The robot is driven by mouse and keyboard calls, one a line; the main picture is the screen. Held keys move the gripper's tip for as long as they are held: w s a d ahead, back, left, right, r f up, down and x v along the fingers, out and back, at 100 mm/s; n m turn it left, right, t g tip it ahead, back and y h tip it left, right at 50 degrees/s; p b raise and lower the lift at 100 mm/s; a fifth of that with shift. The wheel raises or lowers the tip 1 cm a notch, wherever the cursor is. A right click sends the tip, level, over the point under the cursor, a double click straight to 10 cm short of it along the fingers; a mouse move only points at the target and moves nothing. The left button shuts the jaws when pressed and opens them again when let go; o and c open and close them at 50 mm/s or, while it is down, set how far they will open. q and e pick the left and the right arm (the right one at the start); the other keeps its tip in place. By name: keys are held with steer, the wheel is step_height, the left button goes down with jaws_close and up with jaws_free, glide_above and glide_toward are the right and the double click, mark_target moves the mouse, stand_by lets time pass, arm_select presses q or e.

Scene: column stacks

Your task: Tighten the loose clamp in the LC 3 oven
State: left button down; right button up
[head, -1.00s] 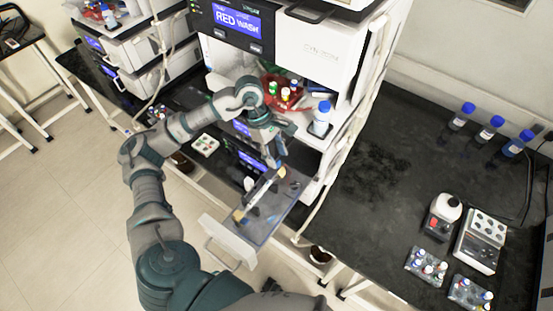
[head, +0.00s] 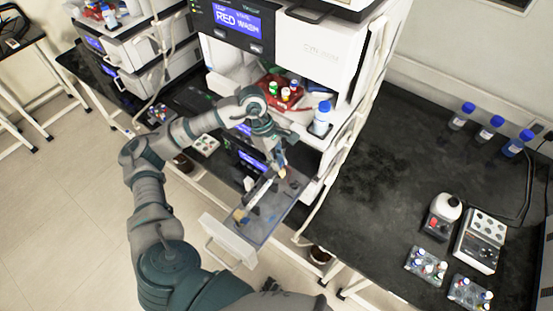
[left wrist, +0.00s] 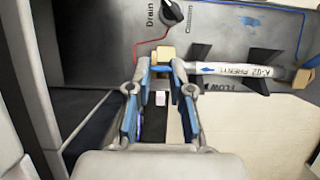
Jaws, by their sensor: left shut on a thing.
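The pulled-out oven drawer (head: 226,240) is low in the middle of the head view, with a grey floor and a white front. A white column (left wrist: 228,68) with a blue arrow and tan ends lies over it, near dark holders (left wrist: 262,62). My left gripper (left wrist: 161,72) has its blue-padded fingers closed around the near tan end fitting (left wrist: 165,53). In the head view this gripper (head: 281,163) is at the column's upper end. The other tan end (left wrist: 302,79) is free of my fingers. I cannot tell which fitting is loose. My right gripper is out of view.
A black knob (left wrist: 172,12) and a thin red line are close beyond the fingers. Above the drawer, a red tray (head: 282,92) holds vials beside a blue-capped bottle (head: 321,118). The dark bench (head: 385,165) at the right is partly clear.

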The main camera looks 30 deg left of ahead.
arm_select(q)
steer(key=shift+d+r, duration=0.15)
steer(key=shift+d, duration=0.15)
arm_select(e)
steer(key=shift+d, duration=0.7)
arm_select(q)
steer(key=shift+a, duration=0.1)
steer(key=shift+w, duration=0.1)
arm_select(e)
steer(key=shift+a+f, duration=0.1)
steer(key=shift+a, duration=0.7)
arm_select(q)
steer(key=shift+a+r, duration=0.1)
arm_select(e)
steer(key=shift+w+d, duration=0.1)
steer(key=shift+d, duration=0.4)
arm_select(q)
steer(key=c, duration=1)
jaws_free()
steer(key=shift+c, duration=0.2)
steer(key=shift+a, duration=0.1)
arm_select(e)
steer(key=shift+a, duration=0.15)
